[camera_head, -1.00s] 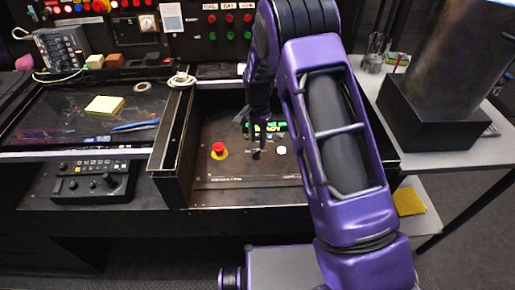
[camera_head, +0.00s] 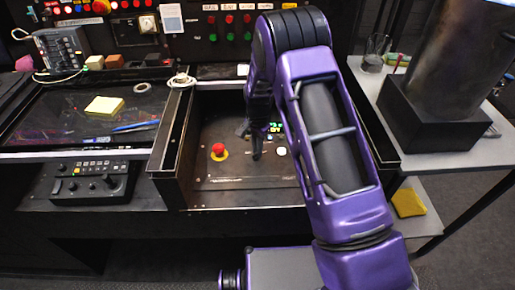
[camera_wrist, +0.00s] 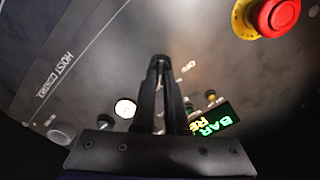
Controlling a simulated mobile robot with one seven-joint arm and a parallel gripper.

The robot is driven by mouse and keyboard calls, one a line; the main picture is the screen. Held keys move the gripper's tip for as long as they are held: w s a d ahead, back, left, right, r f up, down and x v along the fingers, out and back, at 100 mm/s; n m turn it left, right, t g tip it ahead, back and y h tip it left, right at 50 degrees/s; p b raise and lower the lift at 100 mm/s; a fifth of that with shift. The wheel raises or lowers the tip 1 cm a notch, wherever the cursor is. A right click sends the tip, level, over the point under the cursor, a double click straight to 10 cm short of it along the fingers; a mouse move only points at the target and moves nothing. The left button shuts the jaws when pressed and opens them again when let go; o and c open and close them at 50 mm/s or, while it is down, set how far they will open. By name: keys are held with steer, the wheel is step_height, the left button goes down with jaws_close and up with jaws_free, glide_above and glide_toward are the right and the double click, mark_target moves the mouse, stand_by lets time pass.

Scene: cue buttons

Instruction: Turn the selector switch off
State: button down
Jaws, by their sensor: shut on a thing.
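My gripper (camera_head: 256,154) reaches down into the recessed black panel, right of the red button. In the wrist view my gripper (camera_wrist: 160,66) has its two black fingers close together, shut on a small dark knob at their tips. I take this knob for the selector switch (camera_wrist: 159,57); the fingers hide most of it. Which way the knob points cannot be made out.
A red mushroom button on a yellow ring (camera_head: 219,151) sits left of my gripper; a white button (camera_head: 281,151) sits to its right. A green-lit display (camera_wrist: 212,120) is close by. The dark side wall (camera_head: 170,145) edges the recess on the left.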

stand_by(0.4)
steer(key=n+b, duration=0.1)
steer(key=n, duration=0.3)
steer(key=shift+n, duration=0.3)
steer(key=n, duration=0.2)
steer(key=n+b, duration=0.1)
steer(key=n, duration=0.1)
steer(key=shift+w+a+n, duration=0.1)
steer(key=shift+a+n, duration=0.1)
steer(key=shift+n, duration=0.1)
steer(key=n, duration=0.4)
steer(key=shift+a+b, duration=0.1)
steer(key=shift+b, duration=0.3)
steer(key=shift+a+n, duration=0.1)
steer(key=shift+n, duration=2.3)
steer(key=c, duration=0.9)
jaws_free()
steer(key=shift+c, duration=0.2)
